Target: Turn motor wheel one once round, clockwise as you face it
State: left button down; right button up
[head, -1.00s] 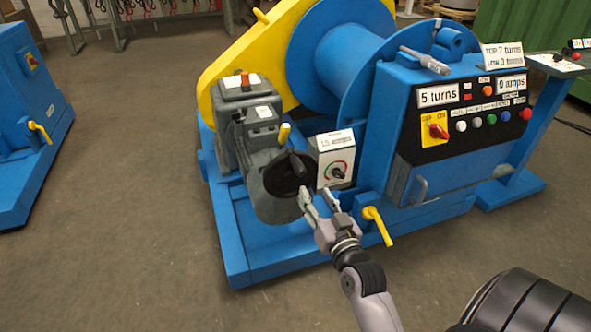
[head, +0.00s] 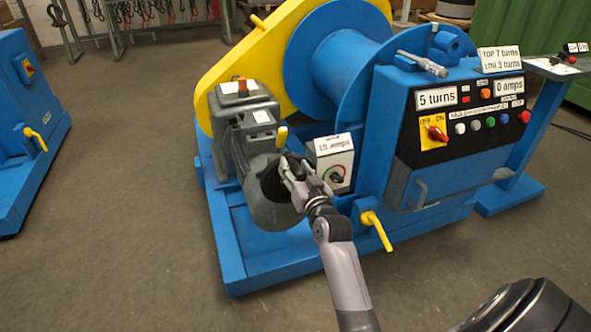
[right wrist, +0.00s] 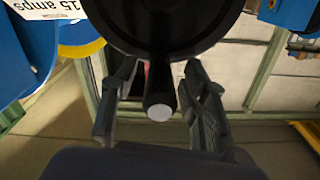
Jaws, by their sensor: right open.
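The motor wheel (head: 270,181) is a dark disc on the front end of the grey motor (head: 238,132), at the left front of the blue winch. My right gripper (head: 290,168) is in front of it in the head view and hides much of it. The fingers are open, with a gap on each side of the handle. My left gripper is not in view.
The amps box (head: 334,160) with a dial stands close to the right of the wheel. A yellow lever (head: 376,230) sticks out lower right. The control panel (head: 470,115) reads 5 turns and 0 amps. Open floor (head: 130,180) lies to the left.

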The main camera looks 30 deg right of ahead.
grip_shut()
dwell(0.4)
dwell(0.4)
